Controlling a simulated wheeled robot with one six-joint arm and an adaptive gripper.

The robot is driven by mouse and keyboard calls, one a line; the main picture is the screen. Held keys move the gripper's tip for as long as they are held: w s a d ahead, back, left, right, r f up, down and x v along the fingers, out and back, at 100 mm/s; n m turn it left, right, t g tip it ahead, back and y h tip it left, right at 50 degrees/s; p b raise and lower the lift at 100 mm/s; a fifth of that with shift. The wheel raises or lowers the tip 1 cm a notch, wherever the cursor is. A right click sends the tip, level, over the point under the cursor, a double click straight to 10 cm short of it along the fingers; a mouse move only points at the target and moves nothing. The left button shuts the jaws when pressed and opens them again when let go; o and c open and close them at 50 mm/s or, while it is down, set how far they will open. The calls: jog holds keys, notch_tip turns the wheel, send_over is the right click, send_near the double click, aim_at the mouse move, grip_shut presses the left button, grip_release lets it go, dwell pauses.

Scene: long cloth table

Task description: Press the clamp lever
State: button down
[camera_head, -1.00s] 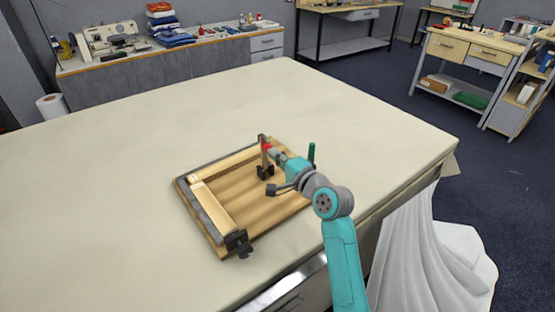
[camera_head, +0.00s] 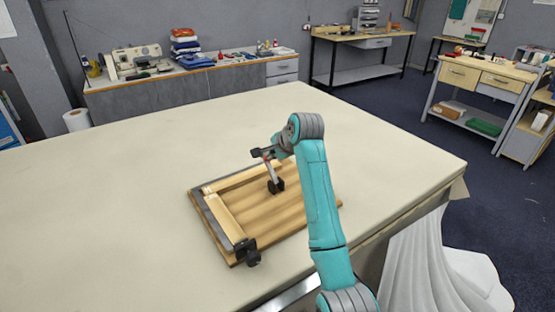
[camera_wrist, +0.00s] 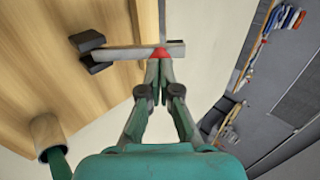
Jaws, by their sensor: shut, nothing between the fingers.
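The clamp lever (camera_head: 271,172) is a light grey bar rising from a dark clamp base (camera_head: 277,186) on the wooden board (camera_head: 262,220). It leans to the left in the head view. In the wrist view the lever (camera_wrist: 127,53) crosses the upper middle, with a red mark (camera_wrist: 162,54) on it. My gripper (camera_wrist: 160,63) is shut and empty, its fingertips at the red mark. They appear to touch the lever, but the contact is not clear.
In the wrist view a short round post with a green part (camera_wrist: 47,137) stands at lower left. The cloth table (camera_head: 130,190) is clear around the board.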

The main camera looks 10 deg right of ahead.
aim_at(264, 156)
jog(key=shift+w+a+g, duration=0.2)
jog(key=shift+w+g, duration=0.3)
jog(key=shift+w+a+f+h, duration=0.1)
jog(key=shift+w+f+h, duration=0.15)
jog(key=shift+w+h, duration=0.05)
jog(key=shift+w+a+f, duration=0.2)
jog(key=shift+w+f, duration=0.05)
jog(key=shift+w, duration=0.25)
jog(key=shift+w+a+f, duration=0.15)
jog(key=shift+w+f, duration=0.05)
jog(key=shift+w, duration=0.25)
jog(key=shift+w+a+f+g, duration=0.2)
jog(key=shift+w+f+g, duration=0.1)
jog(key=shift+w+g, duration=0.35)
jog(key=shift+f+g+h, duration=0.25)
jog(key=shift+h, duration=0.05)
jog(key=shift+w+a+f, duration=0.3)
jog(key=shift+w+f, duration=0.45)
jog(key=shift+f, duration=0.2)
jog(key=shift+f, duration=0.25)
